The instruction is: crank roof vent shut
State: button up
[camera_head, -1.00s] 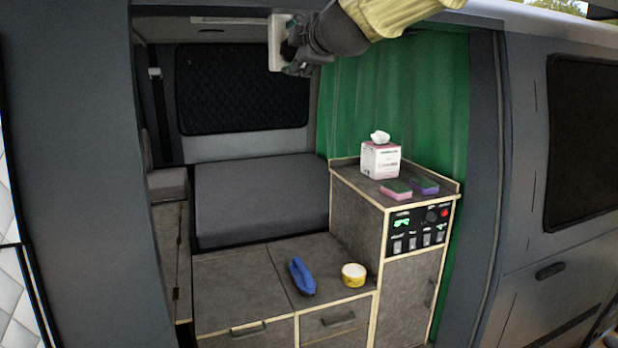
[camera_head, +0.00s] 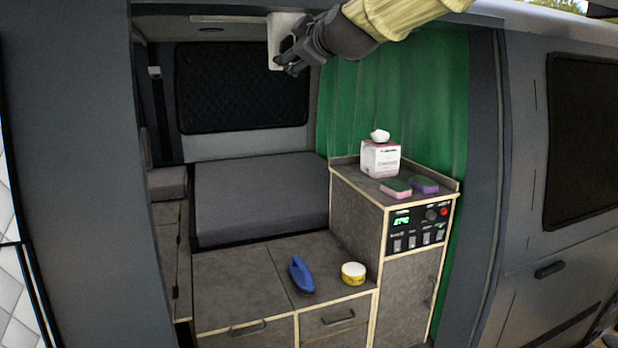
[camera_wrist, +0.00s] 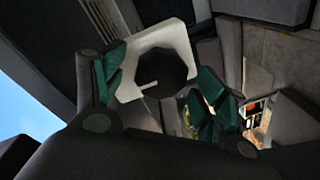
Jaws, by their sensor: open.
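A dark, many-sided knob with a white pointer line (camera_wrist: 157,75) sits on a pale rounded plate (camera_wrist: 178,36) in the wrist view. The plate also shows in the head view as a white panel (camera_head: 275,34) hanging at the top of the van's doorway. My gripper (camera_head: 290,52) is at this plate. In the wrist view its green-padded fingers are open, one on each side of the knob (camera_wrist: 157,84). I cannot tell whether they touch it. In the head view my gripper hides the knob. The roof vent itself is not identifiable.
A green curtain (camera_head: 400,100) hangs behind my arm. Below, a cabinet holds a tissue box (camera_head: 381,158) and sponges (camera_head: 396,187). A blue brush (camera_head: 301,275) and a yellow-white tub (camera_head: 353,273) lie on the low counter (camera_head: 235,285). The doorway's top edge is close to my arm.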

jog(key=s+d+n+t+h+b, duration=0.1)
jog(key=s+n+b, duration=0.4)
jog(key=n, duration=0.8)
jog(key=s+d+n+h+b, duration=0.15)
jog(key=s+n+b, duration=0.4)
jog(key=n, duration=0.75)
jog(key=w+f+n+g, duration=0.1)
jog(key=w+f, duration=0.4)
jog(key=f, duration=0.9)
jog(key=w+f+n+g+h+b, duration=0.1)
jog(key=w+f+n, duration=0.3)
jog(key=f, duration=1.1)
jog(key=shift+w+f+n+g, duration=0.25)
jog(key=shift+w+n+g, duration=0.05)
jog(key=shift+w, duration=0.3)
dwell(1.0)
